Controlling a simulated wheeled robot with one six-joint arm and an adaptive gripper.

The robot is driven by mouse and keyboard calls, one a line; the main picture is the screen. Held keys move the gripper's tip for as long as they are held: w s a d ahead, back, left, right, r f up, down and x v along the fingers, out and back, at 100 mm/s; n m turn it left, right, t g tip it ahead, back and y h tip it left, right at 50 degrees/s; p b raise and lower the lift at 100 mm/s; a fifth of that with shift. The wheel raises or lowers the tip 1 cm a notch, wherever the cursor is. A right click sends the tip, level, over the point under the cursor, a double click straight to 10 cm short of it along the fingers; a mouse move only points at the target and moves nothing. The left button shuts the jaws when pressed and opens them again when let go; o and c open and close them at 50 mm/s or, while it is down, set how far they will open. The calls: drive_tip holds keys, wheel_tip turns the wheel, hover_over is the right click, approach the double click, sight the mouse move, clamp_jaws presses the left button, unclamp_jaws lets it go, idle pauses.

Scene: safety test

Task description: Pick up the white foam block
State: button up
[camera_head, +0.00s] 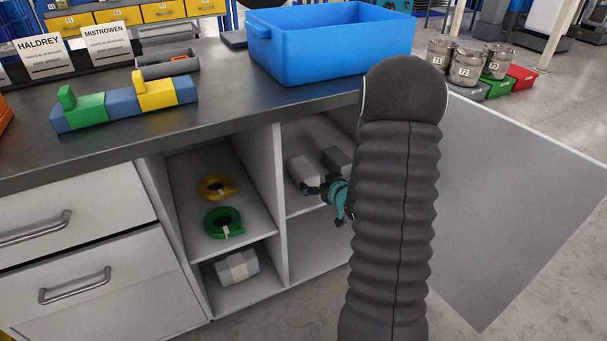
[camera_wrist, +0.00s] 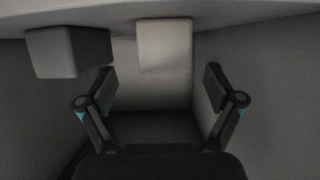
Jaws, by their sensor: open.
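The white foam block (camera_wrist: 165,45) lies on the shelf inside the cabinet's right compartment. In the head view the white block (camera_head: 304,173) sits at the left of that shelf. My gripper (camera_wrist: 160,85) is open and empty. In the wrist view its two fingers stand apart, with the white block beyond them, between their lines and not touched. In the head view my gripper (camera_head: 327,190) is at the shelf's front edge, close to the white block. My own arm hides part of the compartment's right side.
A dark grey block (camera_wrist: 68,52) lies beside the white one, also in the head view (camera_head: 337,158). A divider wall (camera_head: 280,205) stands close on the left. Yellow (camera_head: 215,188) and green (camera_head: 224,222) rings lie in the left compartment. A blue bin (camera_head: 330,48) stands on the worktop.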

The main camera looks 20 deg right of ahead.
sight(304, 174)
drive_tip(key=shift+a+x, duration=0.15)
drive_tip(key=shift+x, duration=1.75)
drive_tip(key=shift+a+x, duration=0.2)
drive_tip(key=shift+x, duration=1.65)
drive_tip(key=shift+s+f, duration=0.1)
drive_tip(key=c, duration=0.9)
